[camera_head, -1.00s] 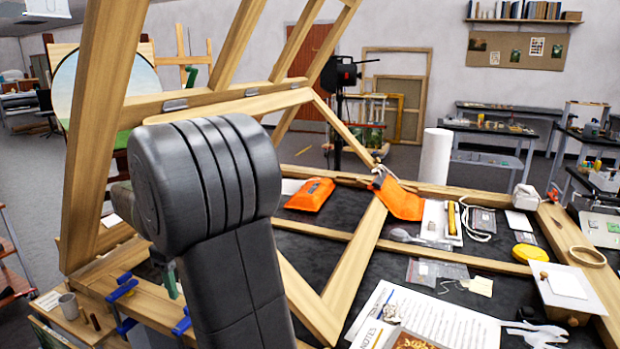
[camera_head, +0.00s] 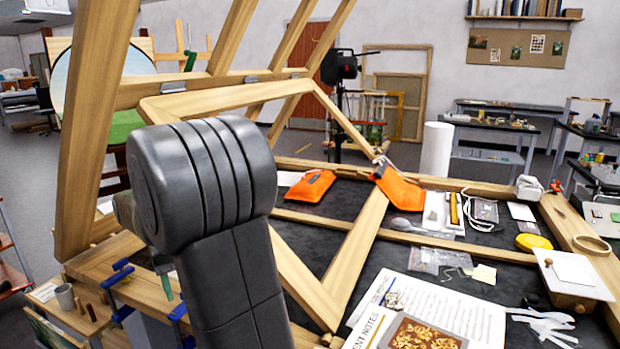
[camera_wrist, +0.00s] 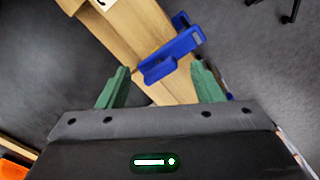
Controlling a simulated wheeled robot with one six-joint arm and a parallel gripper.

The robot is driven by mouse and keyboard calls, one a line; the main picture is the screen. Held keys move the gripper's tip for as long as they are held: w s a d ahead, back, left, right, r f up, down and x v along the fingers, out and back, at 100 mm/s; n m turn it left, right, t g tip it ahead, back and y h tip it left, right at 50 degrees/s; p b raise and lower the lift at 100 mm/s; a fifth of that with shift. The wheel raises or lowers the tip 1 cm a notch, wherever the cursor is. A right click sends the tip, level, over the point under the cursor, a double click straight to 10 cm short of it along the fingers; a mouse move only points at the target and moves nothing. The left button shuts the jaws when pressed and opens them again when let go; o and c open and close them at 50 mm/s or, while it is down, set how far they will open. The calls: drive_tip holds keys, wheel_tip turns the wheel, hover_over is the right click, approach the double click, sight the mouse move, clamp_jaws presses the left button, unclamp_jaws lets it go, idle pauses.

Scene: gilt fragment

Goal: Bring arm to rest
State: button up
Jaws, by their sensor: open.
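My gripper (camera_wrist: 158,88) shows in the wrist view with its two green fingers spread apart and nothing between them. It is above the wooden beam (camera_wrist: 125,30) of the table frame, with a blue clamp (camera_wrist: 172,55) in view just beyond the fingers. In the head view my dark grey arm covers the middle left of the picture. Behind it a small green part of my gripper (camera_head: 167,285) shows near the blue clamps (camera_head: 120,290). The rest of my gripper is hidden there.
A wooden frame (camera_head: 240,100) leans up close behind my arm. A cup (camera_head: 65,297) stands on a low shelf at the lower left.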

wheel_tip(320, 180, up, 14)
drive_tip(key=p, duration=0.2)
drive_tip(key=shift+n, duration=0.4)
